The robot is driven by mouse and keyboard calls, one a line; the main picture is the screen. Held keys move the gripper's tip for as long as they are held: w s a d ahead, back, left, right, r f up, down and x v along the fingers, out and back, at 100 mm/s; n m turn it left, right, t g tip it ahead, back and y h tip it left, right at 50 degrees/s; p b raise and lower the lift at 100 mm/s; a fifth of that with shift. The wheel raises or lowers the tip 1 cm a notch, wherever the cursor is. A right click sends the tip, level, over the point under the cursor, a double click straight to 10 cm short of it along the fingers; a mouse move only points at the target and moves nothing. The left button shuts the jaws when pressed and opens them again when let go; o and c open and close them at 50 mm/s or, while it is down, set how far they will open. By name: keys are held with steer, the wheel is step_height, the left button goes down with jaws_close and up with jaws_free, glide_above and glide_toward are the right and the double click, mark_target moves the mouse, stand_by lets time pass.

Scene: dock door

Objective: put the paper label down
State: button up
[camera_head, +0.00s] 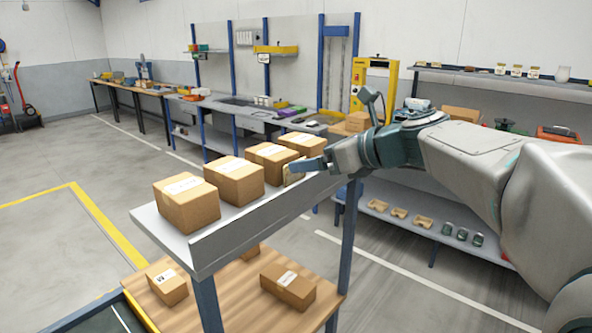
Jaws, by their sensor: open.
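My gripper (303,170) reaches in from the right, over the right part of the grey upper shelf (222,238). A small flat tan piece (292,173), possibly the paper label, shows at the fingertips, close to the shelf's front lip. The jaws are open; whether they still touch the piece cannot be told at this size. Several cardboard boxes stand in a row on the shelf: a near-left one (186,203), one beside it (234,181), one behind the fingers (272,160) and a far one (302,145). They have pale labels on top.
The wooden lower shelf (235,308) holds more boxes, including one at the left (168,286) and one at the right (288,286). A long workbench (240,115) runs behind. A yellow cabinet (374,84) stands at the back. The floor at left is open, with a yellow line (95,212).

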steer(key=x, duration=0.4)
steer(key=shift+a+f, duration=0.1)
steer(key=c, duration=1.1)
steer(key=shift+c, duration=0.2)
